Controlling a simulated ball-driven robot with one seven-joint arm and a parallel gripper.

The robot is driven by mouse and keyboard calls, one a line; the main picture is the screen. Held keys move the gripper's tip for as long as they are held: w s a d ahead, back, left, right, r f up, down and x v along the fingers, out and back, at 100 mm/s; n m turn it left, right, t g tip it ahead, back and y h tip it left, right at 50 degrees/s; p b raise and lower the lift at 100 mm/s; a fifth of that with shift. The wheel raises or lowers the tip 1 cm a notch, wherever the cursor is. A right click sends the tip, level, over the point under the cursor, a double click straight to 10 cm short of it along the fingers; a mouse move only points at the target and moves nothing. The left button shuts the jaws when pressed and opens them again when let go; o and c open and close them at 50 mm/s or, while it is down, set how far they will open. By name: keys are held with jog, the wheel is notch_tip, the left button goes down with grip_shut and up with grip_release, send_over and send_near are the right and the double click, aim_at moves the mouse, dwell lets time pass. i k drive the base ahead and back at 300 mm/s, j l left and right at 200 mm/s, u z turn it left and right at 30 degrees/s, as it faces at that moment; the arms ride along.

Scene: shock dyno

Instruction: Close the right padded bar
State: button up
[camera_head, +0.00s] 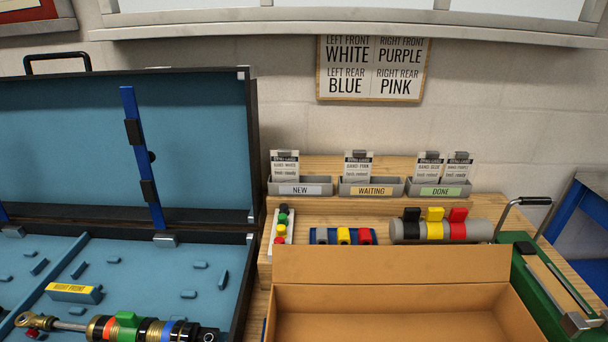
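The right padded bar (142,160) is a blue bar with black pads, standing raised in front of the open lid of the case (60,130). Its lower end is at a small silver block (165,240) at the back edge of the case's lower half. A shock absorber (130,325) with black, red, green, gold and blue parts lies along the front of the blue tray, partly cut off by the frame edge. A yellow "RIGHT FRONT" label (72,292) sits behind it. A sliver of another blue bar (3,213) shows at the left edge. My gripper is not in view.
An open cardboard box (390,290) stands right of the case. Behind it, the wooden bench holds trays marked NEW (300,189), WAITING (371,190) and DONE (440,190), plus coloured clips. A green device with a black handle (535,201) is at the right.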

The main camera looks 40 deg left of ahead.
aim_at(133, 124)
jog(key=u, duration=2.15)
jog(key=l, duration=0.15)
